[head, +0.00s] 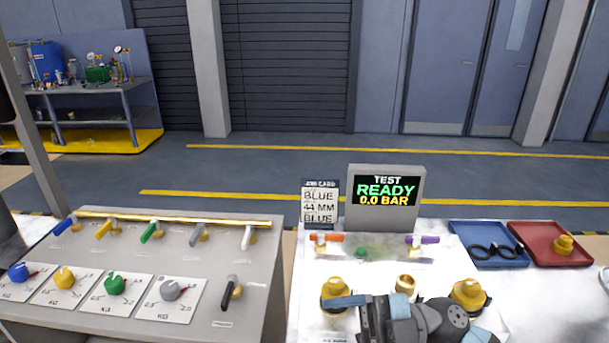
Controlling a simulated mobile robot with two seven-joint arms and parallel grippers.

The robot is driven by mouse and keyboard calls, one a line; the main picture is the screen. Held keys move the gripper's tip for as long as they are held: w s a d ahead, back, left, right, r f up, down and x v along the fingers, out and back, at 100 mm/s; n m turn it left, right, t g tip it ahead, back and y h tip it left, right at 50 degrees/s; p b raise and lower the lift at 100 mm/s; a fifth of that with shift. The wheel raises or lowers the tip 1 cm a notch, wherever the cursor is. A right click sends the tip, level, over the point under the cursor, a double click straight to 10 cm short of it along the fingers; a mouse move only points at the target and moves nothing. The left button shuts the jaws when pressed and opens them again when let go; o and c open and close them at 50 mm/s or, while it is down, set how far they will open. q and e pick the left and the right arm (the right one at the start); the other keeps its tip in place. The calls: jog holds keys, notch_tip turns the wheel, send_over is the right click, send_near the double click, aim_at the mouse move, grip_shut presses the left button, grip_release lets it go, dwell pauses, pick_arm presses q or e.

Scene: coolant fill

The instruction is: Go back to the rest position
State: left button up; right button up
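My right gripper (347,301) is low in the head view, over the right-hand bench (300,290). A blue, finger-like part points left, in front of a brass fitting (336,286); I cannot tell if it touches it. The grey wrist behind it covers part of the bench front. I cannot tell whether the fingers are open or shut, and nothing held shows. My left gripper is out of view.
A display (385,190) reads TEST READY 0.0 BAR beside a job card (320,203). A grey console (150,260) with knobs and levers stands left. A blue tray (490,262) holds black rings; a red tray (575,258) holds a brass part.

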jog(key=w+d+f+m+t+h, duration=0.35)
jog(key=f+m+t, duration=0.25)
jog(key=m+t, duration=0.5)
jog(key=w+d+f+m+t+h, duration=0.35)
jog(key=f+m+t, duration=0.35)
jog(key=m+t, duration=0.4)
jog(key=s+d+f+m+g+h, duration=0.1)
jog(key=s+d+f+g+h, duration=0.2)
jog(key=f, duration=0.4)
jog(key=s+d+f+m+g+h, duration=0.1)
jog(key=s+d+f+m+h, duration=0.15)
jog(key=s+f, duration=0.4)
jog(key=s+d+f+g+h, duration=0.2)
jog(key=f+h, duration=0.2)
jog(key=f, duration=0.5)
notch_tip(320, 180, up, 11)
jog(key=s+p, duration=0.1)
jog(key=p, duration=1.1)
jog(key=shift+s+d, duration=0.2)
